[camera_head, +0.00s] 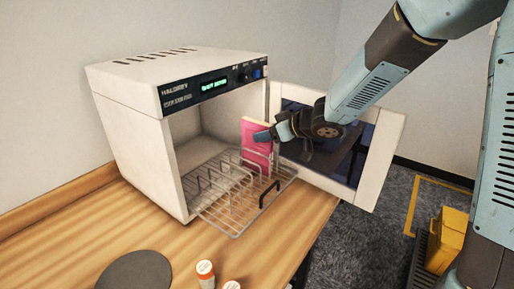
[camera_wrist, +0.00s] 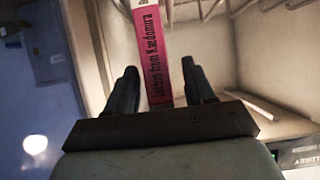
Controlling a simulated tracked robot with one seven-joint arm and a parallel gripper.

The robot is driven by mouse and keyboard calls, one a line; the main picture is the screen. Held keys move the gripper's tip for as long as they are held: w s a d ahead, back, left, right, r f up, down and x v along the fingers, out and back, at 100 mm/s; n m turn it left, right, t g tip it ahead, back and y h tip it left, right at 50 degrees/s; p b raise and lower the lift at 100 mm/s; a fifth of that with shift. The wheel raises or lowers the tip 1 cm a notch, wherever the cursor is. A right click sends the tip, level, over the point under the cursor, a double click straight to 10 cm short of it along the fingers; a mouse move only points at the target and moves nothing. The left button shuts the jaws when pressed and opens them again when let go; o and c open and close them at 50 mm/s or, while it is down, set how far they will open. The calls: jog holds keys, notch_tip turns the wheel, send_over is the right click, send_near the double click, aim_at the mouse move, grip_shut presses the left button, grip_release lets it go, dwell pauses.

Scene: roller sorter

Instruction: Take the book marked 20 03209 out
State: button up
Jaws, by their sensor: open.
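A pink book (camera_head: 257,140) stands upright in the wire rack (camera_head: 232,219), at its right end by the open door. In the wrist view my gripper (camera_wrist: 160,85) is open, with one dark finger on each side of the spine and gaps between fingers and book.
The white cabinet (camera_head: 128,92) has its door (camera_head: 376,165) swung open to the right, close behind my gripper. The rack sticks out over the wooden table (camera_head: 175,255). Orange-labelled bottles (camera_head: 205,274) and a dark round pad (camera_head: 135,271) are at the front.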

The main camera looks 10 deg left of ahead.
jog(key=x, duration=0.2)
jog(key=shift+w+a, duration=0.1)
jog(key=shift+a, duration=0.15)
grip_shut()
dwell(0.3)
